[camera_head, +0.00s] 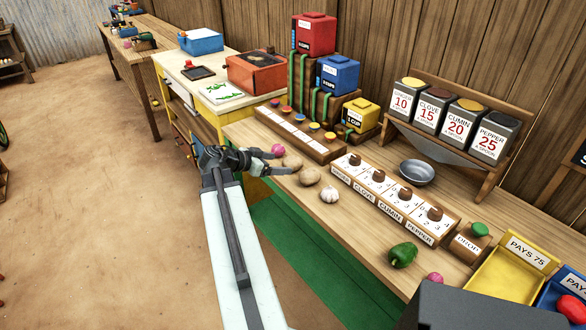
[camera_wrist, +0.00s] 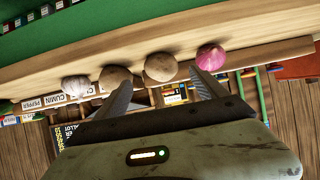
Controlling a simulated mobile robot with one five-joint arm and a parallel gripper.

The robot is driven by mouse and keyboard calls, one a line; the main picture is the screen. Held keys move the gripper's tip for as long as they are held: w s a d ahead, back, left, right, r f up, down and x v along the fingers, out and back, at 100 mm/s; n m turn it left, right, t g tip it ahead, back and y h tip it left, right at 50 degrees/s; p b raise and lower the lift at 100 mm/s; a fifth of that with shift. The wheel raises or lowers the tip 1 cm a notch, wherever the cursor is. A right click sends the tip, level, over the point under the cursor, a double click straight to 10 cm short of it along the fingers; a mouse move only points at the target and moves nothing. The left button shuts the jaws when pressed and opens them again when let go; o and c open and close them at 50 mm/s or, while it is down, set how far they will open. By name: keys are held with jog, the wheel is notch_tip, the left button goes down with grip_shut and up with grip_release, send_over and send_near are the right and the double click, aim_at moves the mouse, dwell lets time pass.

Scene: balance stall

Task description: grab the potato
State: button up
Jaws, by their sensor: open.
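Two round brown potatoes lie on the front edge of the wooden counter. The potato nearer the pink onion (camera_head: 292,162) is ahead of and between the open fingertips of my gripper (camera_head: 285,163); in the wrist view this potato (camera_wrist: 161,67) also lies between the tips (camera_wrist: 158,77). The other potato (camera_head: 309,177) is just beyond the lower finger; in the wrist view it (camera_wrist: 115,76) is partly behind the left finger. My gripper is open and empty. I cannot tell whether a finger touches either potato.
A pink onion (camera_head: 278,150) and a white garlic bulb (camera_head: 330,194) flank the potatoes closely. A wooden spice rack of numbered blocks (camera_head: 379,187) and a long tray with coloured knobs (camera_head: 300,132) stand behind. A green pepper (camera_head: 402,254) lies further right.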

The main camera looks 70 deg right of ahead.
aim_at(285, 163)
jog(key=b+x, duration=0.3)
jog(key=x, duration=0.4)
jog(key=shift+w, duration=0.1)
jog(key=shift+d, duration=0.1)
jog(key=c, duration=1.6)
jog(key=shift+o, duration=0.2)
notch_tip(285, 163, up, 11)
jog(key=p, duration=1.1)
